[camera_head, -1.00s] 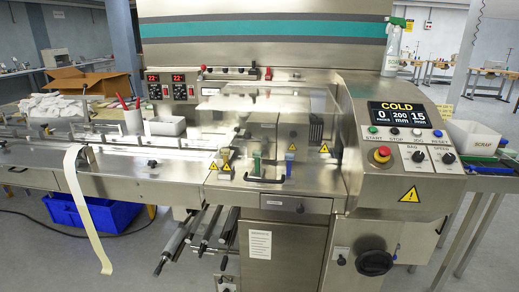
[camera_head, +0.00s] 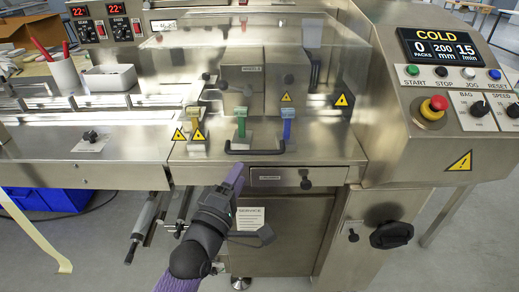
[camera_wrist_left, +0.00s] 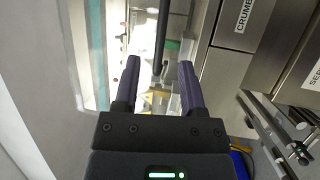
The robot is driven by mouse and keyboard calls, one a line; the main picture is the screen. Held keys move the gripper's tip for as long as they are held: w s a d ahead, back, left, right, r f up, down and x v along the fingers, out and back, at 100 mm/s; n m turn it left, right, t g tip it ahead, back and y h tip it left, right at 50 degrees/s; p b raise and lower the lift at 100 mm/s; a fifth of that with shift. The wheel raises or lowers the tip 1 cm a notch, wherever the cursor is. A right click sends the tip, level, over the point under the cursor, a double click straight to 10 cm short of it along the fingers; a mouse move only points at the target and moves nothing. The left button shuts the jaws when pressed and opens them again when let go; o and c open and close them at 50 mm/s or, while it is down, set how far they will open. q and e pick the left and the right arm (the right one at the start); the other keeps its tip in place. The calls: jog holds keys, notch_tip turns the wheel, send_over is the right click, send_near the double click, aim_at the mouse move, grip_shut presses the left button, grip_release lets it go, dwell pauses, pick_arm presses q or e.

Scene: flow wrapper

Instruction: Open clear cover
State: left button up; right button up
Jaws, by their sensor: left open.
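The clear cover (camera_head: 205,65) is down over the sealing section of the machine, with colored parts showing through it. Its black bar handle (camera_head: 254,149) runs along the lower front edge. My left gripper (camera_head: 235,172) has purple fingers and is just below and in front of the handle's left part. In the left wrist view the fingers (camera_wrist_left: 158,72) are open and apart with nothing held. A dark bar that looks like the handle (camera_wrist_left: 162,35) lies ahead of the gap between them. Whether a finger touches the handle cannot be told. My right gripper is not in view.
The control panel (camera_head: 440,50) with a red emergency stop button (camera_head: 433,108) stands at the right. A drawer front (camera_head: 265,179) with a knob is below the cover. A white bin (camera_head: 110,78) and a cup of red pens (camera_head: 65,75) stand at left.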

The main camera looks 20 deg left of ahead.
aim_at(253, 153)
pick_arm(q)
jog(key=b+x, duration=0.2)
jog(key=x, duration=0.5)
jog(key=shift+w+d, duration=0.15)
jog(key=shift+w, duration=0.25)
jog(key=shift+c, duration=0.7)
grip_shut()
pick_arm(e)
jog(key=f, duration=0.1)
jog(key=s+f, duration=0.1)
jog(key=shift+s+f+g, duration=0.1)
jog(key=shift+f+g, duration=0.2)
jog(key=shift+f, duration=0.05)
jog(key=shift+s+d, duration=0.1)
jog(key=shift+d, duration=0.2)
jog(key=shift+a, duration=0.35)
